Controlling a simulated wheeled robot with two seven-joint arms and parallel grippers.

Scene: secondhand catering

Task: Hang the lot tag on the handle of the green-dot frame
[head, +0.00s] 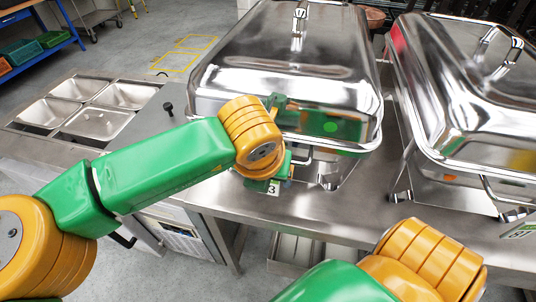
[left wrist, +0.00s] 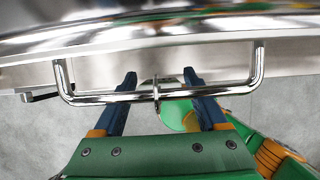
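The green-dot frame is the left steel chafing dish (head: 285,75), with a green dot (head: 331,127) on its front. Its bar handle (head: 303,164) crosses the left wrist view (left wrist: 205,89). A thin metal loop (left wrist: 156,93) is around the handle bar near its middle. A tag with a white label reading 3 (head: 272,188) shows just under my left gripper; most of it is hidden. My left gripper (left wrist: 161,80) is open, its fingers apart either side of the loop, at the handle. My right wrist is at the lower right of the head view; its fingers are out of view.
A second chafing dish (head: 475,85) with a yellow dot (head: 522,160) stands to the right. A small numbered label (head: 520,233) shows at the right edge. Steel pans (head: 95,120) sit at the left. The steel counter (head: 335,210) is bare in front of the dishes.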

